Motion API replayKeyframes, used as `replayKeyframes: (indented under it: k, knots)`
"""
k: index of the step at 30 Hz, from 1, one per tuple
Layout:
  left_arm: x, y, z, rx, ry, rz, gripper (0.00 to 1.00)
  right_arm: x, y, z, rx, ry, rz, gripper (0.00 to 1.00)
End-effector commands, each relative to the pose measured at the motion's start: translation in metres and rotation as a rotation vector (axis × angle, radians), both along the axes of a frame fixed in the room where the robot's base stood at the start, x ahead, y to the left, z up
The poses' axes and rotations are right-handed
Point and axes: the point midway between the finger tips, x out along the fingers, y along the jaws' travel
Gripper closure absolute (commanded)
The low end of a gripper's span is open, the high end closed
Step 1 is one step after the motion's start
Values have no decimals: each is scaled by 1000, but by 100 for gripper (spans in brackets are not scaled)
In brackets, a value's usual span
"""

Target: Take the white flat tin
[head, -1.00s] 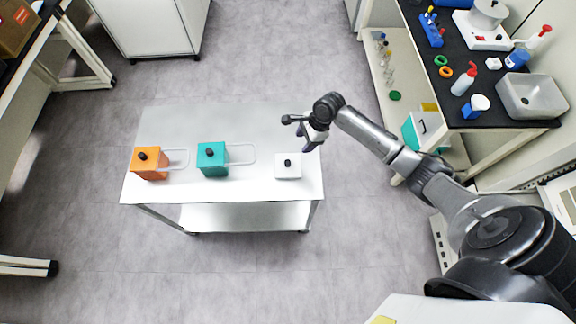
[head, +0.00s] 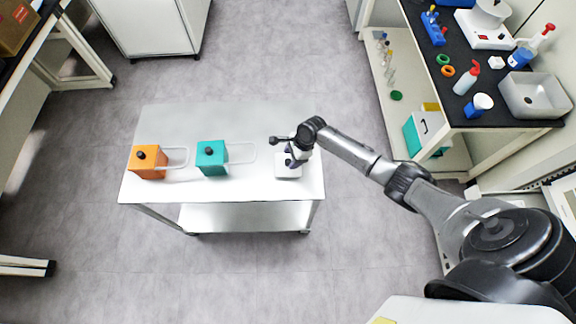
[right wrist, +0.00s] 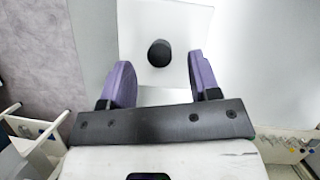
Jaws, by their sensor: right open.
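The white flat tin (head: 288,172) stands at the right end of the white table, partly hidden by my right gripper in the head view. In the right wrist view the tin (right wrist: 190,40) shows its pale top with a round black knob (right wrist: 159,53) in the middle. My right gripper (head: 291,160) is above the tin. Its two purple fingers (right wrist: 161,80) are apart, one to each side below the knob in the picture, with nothing between them gripped. My left gripper is not in view.
On the table (head: 240,115) a teal box (head: 211,158) and an orange box (head: 148,162), each with a black knob and a pale wire handle, stand left of the tin. A black-topped bench (head: 465,60) with several items is at right.

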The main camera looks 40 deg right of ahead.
Motion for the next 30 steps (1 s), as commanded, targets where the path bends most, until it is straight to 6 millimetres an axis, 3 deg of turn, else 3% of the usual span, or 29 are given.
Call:
replayKeyframes:
  k: [6, 14, 30]
  knots:
    - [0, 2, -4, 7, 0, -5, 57, 3, 6, -18, -1, 0, 0, 43]
    - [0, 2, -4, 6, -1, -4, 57, 3, 7, -18, -1, -1, 1, 43]
    - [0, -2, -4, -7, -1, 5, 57, 3, 6, -18, -1, 0, 0, 93]
